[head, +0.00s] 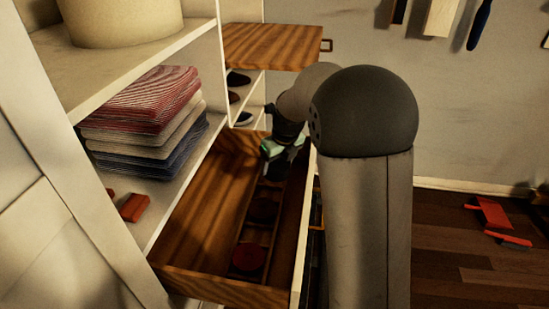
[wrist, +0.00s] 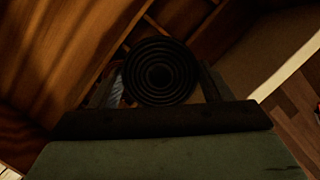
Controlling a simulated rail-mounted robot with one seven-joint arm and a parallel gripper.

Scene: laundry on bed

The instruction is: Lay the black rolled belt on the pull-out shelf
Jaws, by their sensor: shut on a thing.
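The black rolled belt (wrist: 160,74) is a dark coil of rings, seen face-on between the fingers in the wrist view. My gripper (wrist: 157,88) is shut on it. In the head view my gripper (head: 272,172) points down inside or just over the far part of the open wooden drawer. The belt cannot be clearly made out there. The pull-out shelf (head: 274,44) is a striped wooden board with a dark handle at its right end. It is pulled out beyond the drawer, higher than my gripper, and its visible top is bare.
The open drawer (head: 195,215) has dividers and holds a red roll (head: 249,257) and a dark brownish roll (head: 263,210). Folded clothes (head: 145,120) lie on the left shelf. Dark shoes (head: 237,78) stand in cubbies under the pull-out shelf. A red dustpan (head: 490,212) lies on the floor.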

